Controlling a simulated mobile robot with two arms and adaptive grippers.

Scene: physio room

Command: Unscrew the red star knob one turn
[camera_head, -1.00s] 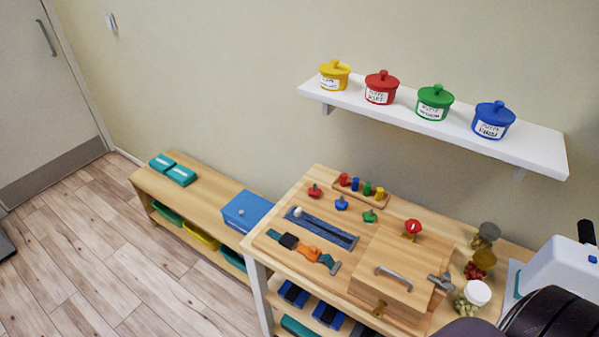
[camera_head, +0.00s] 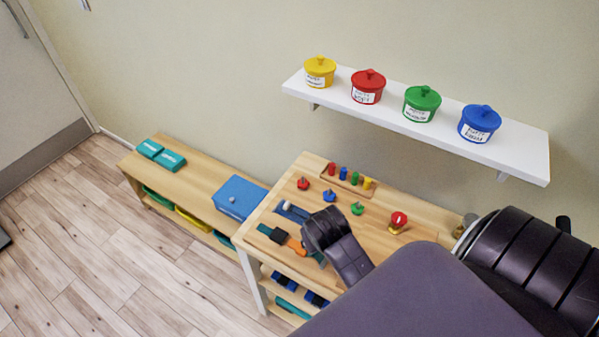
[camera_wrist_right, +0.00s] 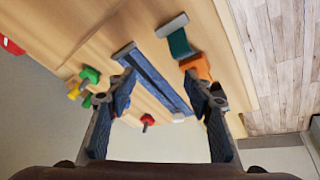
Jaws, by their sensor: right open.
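The red star knob (camera_head: 303,183) stands on the wooden board at the left end of a row with a blue knob (camera_head: 329,195) and a green knob (camera_head: 357,208). In the right wrist view the red star knob (camera_wrist_right: 147,120) lies low, between my fingers in the picture and untouched. My right gripper (camera_wrist_right: 163,85) is open and empty above the board, over the blue denim strip (camera_wrist_right: 152,75). In the head view my right arm covers the front of the board and hides the fingertips. My left gripper is not in view.
A peg rack (camera_head: 345,177) stands behind the knobs. A red-topped brass fitting (camera_head: 398,222) is to their right. An orange and teal strap (camera_head: 280,236) lies in front. A blue box (camera_head: 240,197) stands on the low bench. A white shelf (camera_head: 440,130) with lidded pots hangs above.

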